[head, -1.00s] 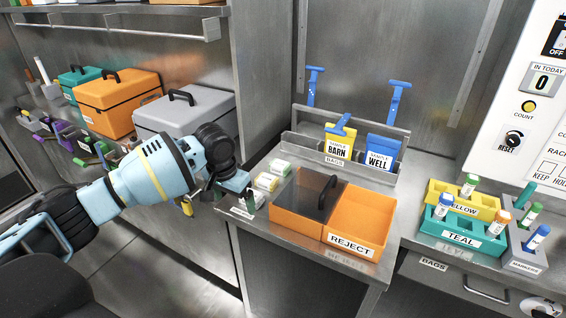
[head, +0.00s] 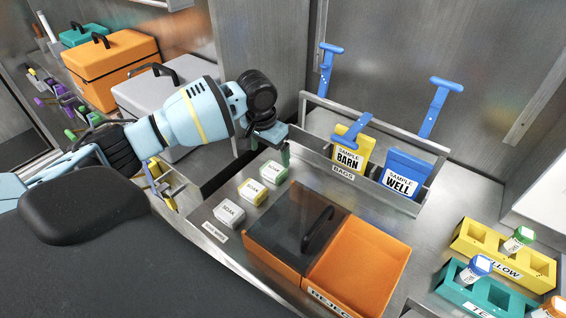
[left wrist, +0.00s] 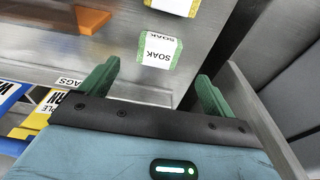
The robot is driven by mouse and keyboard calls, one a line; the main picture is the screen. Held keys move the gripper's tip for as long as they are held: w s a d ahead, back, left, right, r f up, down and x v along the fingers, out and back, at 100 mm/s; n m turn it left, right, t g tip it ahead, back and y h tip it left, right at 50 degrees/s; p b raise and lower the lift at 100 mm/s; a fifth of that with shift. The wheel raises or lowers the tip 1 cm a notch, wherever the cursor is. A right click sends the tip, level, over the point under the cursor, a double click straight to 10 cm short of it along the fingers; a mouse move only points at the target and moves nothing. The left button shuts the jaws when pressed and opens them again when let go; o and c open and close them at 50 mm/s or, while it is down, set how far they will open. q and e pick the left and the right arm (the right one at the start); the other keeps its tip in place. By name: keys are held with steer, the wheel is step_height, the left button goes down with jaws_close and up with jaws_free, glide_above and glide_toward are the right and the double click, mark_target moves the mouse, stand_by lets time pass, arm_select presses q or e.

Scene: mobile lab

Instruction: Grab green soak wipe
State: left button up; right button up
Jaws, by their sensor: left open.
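The green soak wipe (head: 273,172) is a small white packet with green edges and the word SOAK. It lies on the steel counter, the farthest back of three packets in a row. In the left wrist view the green soak wipe (left wrist: 158,50) lies ahead, between the lines of the two fingers and apart from them. My left gripper (head: 285,150) is above the counter just behind the packet. In the left wrist view its green fingers (left wrist: 158,85) are spread and empty. My right gripper does not show.
A yellow soak packet (head: 252,191) and a white one (head: 229,213) lie nearby. The orange reject box (head: 358,270) with a dark lid stands to the right. The bag rack (head: 338,172) stands close behind my left gripper. A grey case (head: 165,95) is at the left.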

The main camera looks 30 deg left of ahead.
mark_target(274, 169)
arm_select(q)
steer(key=shift+s+f, duration=0.1)
steer(key=shift+s, duration=0.2)
steer(key=shift+f, duration=0.8)
steer(key=shift+w+f, duration=0.15)
steer(key=shift+f, duration=0.2)
steer(key=shift+w+f, duration=0.25)
steer(key=shift+f, duration=0.25)
steer(key=f, duration=0.2)
steer(key=w+f+b, duration=0.1)
steer(key=f, duration=0.1)
steer(key=shift+d, duration=0.1)
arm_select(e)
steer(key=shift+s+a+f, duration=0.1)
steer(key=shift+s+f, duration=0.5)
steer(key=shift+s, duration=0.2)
